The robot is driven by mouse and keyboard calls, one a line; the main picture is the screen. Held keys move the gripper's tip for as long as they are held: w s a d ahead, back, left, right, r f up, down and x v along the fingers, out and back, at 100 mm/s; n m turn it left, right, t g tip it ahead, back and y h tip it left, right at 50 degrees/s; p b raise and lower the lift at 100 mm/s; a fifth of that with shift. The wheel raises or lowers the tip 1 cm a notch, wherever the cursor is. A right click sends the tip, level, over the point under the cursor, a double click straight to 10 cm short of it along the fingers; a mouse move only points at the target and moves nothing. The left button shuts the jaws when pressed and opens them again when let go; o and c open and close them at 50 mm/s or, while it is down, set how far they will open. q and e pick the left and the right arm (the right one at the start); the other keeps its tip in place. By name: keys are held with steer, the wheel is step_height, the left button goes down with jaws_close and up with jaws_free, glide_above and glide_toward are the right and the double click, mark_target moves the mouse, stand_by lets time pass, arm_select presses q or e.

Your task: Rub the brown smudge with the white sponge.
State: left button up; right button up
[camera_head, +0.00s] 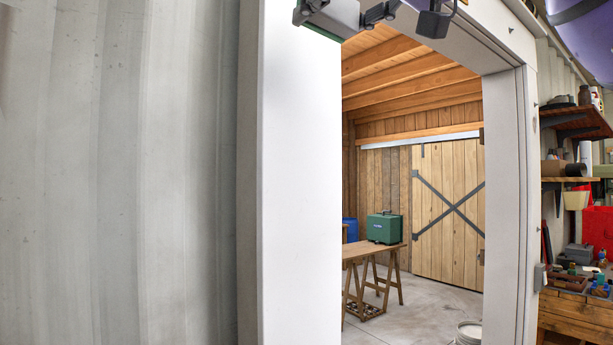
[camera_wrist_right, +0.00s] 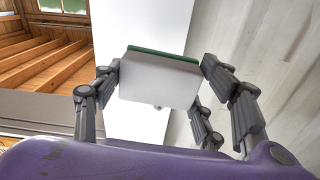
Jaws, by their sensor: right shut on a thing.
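The white sponge (camera_wrist_right: 160,82) has a green layer along its far edge. It sits between the fingers of my right gripper (camera_wrist_right: 165,75), which is shut on it. In the head view the sponge (camera_head: 335,18) is at the top edge, its green side low, in front of the upper part of the white door frame (camera_head: 300,190). I cannot tell whether it touches the frame. The frame's white face (camera_wrist_right: 145,28) shows behind the sponge in the wrist view. I see no brown smudge in either view. My left gripper is not in view.
A grey corrugated wall (camera_head: 120,180) fills the left. The doorway opens onto a room with a wooden table (camera_head: 375,252), a green case (camera_head: 384,228) and a white bucket (camera_head: 468,334). Shelves (camera_head: 575,124) and a cluttered bench (camera_head: 580,300) stand at the right.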

mark_target(288, 41)
steer(key=x, duration=0.8)
steer(key=shift+a, duration=0.1)
steer(key=w+d, duration=0.5)
steer(key=shift+d, duration=0.25)
steer(key=shift+c, duration=1.1)
steer(key=s+a, duration=0.2)
steer(key=a, duration=0.1)
steer(key=s+a, duration=0.2)
steer(key=shift+s+a, duration=0.2)
steer(key=shift+a, duration=0.2)
steer(key=shift+d, duration=0.1)
